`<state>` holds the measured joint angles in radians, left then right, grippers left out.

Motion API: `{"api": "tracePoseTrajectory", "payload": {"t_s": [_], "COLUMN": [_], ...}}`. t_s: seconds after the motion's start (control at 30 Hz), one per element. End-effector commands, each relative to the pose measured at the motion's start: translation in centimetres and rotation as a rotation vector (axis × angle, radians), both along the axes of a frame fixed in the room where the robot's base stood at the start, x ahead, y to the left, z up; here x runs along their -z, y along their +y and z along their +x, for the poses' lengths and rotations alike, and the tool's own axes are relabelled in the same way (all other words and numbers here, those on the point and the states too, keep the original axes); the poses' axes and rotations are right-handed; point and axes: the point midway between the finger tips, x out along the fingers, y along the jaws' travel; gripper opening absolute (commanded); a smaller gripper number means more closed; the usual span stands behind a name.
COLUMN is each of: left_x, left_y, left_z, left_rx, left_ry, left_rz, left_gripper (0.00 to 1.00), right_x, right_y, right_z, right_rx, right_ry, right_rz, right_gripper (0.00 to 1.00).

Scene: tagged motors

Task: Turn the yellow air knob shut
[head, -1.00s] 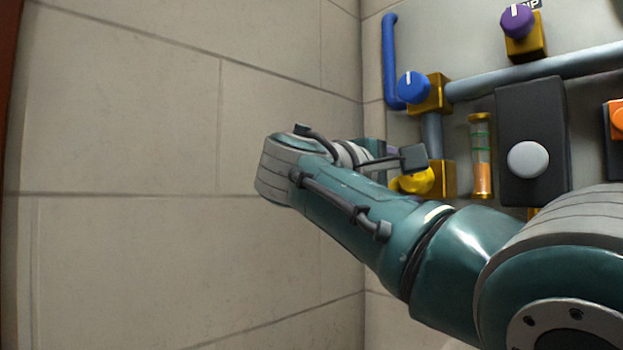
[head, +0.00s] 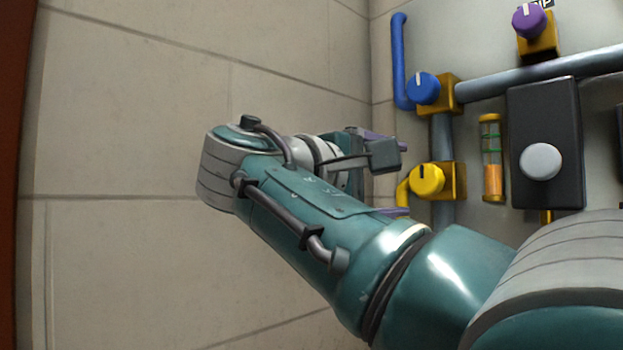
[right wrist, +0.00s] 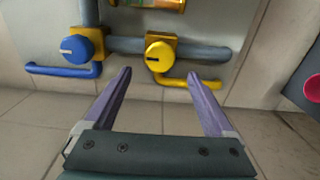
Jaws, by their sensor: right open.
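The yellow air knob (head: 427,179) sits on a brass valve block (head: 454,181) on the wall panel, with a yellow pipe (head: 402,196) beside it. Its dark mark points up in the head view. In the right wrist view the yellow knob (right wrist: 159,56) has its mark toward the left. My right gripper (head: 404,180) is open, with its purple fingers pointing at the panel. In the right wrist view the gap between the right gripper's fingertips (right wrist: 160,73) is empty, and the knob lies just beyond it, apart from both fingers. My left gripper is not in view.
A blue knob (head: 423,88) with a blue pipe (head: 399,60) is above the yellow one, and a purple knob (head: 529,20) higher right. A sight glass (head: 492,158) and a dark box with a grey button (head: 540,161) stand to the right. The tiled wall at left is bare.

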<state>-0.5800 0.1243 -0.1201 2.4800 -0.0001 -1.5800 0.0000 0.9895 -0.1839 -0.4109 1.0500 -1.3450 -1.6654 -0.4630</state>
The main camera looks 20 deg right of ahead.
Motion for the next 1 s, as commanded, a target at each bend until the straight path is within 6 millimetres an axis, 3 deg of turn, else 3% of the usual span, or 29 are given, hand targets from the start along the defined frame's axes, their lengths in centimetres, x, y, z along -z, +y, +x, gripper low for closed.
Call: {"api": "tracePoseTrajectory", "payload": {"t_s": [0.1,0.23,0.77,0.87,0.97,1.0], "left_x": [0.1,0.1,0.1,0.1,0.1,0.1], "left_y": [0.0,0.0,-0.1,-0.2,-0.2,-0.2], "left_z": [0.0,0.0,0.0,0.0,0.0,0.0], "left_rx": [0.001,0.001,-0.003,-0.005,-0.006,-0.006], "left_ry": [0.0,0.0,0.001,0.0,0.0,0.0], "left_rz": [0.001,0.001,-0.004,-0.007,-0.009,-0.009], "left_gripper": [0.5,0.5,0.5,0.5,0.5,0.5], "right_x": [0.0,0.0,0.1,1.7,6.2,8.9], "right_y": [2.0,3.1,3.4,3.1,2.4,2.1], "right_z": [-0.8,-1.3,-1.4,-1.5,-1.8,-2.2], "right_rx": [-0.002,0.0,0.001,-0.008,-0.037,-0.051], "right_ry": [-0.001,0.0,0.0,0.015,0.054,0.073], "right_rz": [0.001,0.0,0.001,0.037,0.147,0.214], "right_gripper": [0.89,0.89,0.89,0.89,0.89,0.89]}}
